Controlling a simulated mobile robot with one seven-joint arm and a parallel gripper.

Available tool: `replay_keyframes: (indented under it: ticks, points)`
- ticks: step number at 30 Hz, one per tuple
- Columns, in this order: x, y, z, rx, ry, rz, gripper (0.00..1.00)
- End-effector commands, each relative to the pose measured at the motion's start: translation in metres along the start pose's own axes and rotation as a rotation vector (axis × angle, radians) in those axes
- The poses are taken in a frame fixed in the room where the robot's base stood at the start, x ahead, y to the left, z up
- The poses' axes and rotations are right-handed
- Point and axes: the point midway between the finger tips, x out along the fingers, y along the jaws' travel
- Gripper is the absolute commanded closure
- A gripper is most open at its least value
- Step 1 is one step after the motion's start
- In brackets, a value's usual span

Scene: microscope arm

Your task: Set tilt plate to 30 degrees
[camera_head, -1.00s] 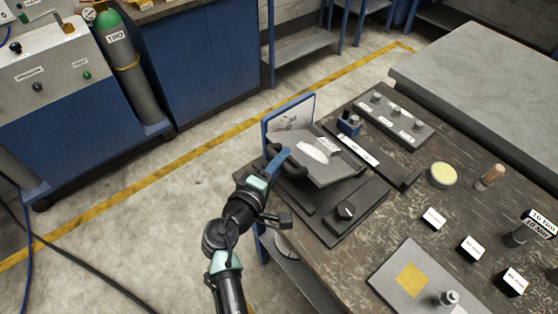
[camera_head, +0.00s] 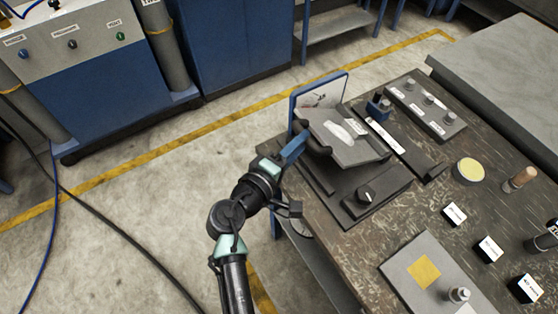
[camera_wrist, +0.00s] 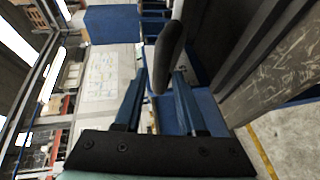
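The tilt plate (camera_head: 362,150) is a grey plate with a white label, standing tilted on a black base on the dark bench. A dark rounded handle (camera_head: 318,145) sits at its left edge. My gripper (camera_head: 297,146) is at that left side, close to the handle. In the wrist view the two blue fingers (camera_wrist: 159,80) are apart, with the dark handle (camera_wrist: 170,50) showing between and beyond their tips. I cannot tell whether a finger touches it. A black knob (camera_head: 366,197) is on the base in front of the plate. No angle reading is legible.
A blue-framed panel (camera_head: 318,90) stands upright just behind the plate. A block with several knobs (camera_head: 425,108) lies to the right. A grey board with a yellow square (camera_head: 424,272), a yellow dish (camera_head: 469,170) and labelled blocks occupy the bench's right side.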

Motion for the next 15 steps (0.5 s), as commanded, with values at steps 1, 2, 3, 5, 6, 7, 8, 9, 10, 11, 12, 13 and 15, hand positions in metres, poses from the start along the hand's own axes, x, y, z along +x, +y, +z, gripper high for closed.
replay_keyframes:
  ticks: [1,2,3,5,6,7,8,9,10,11,12,13,15]
  points:
    - [-0.013,-0.002,-0.001,-0.001,0.004,-0.001,0.60]
    - [-0.020,-0.002,-0.001,0.000,0.005,-0.001,0.60]
    - [-0.029,-0.002,-0.001,-0.001,0.005,0.000,0.60]
    - [-0.042,-0.002,0.000,-0.001,0.004,0.000,0.60]
    - [-0.051,-0.001,0.000,-0.001,0.004,0.000,0.60]
    - [-0.057,-0.001,-0.001,0.000,0.005,0.001,0.60]
    - [-0.062,-0.001,-0.001,0.000,0.005,0.000,0.60]
    - [-0.069,-0.001,0.000,0.001,0.004,0.001,0.60]
    - [-0.073,0.000,0.000,0.001,0.003,0.001,0.60]
    - [-0.077,0.000,0.000,0.001,0.003,0.001,0.60]
    - [-0.082,0.000,-0.001,0.000,0.004,0.001,0.60]
    - [-0.085,0.000,-0.001,0.000,0.003,0.001,0.60]
    - [-0.090,0.001,0.000,0.001,0.002,0.003,0.60]
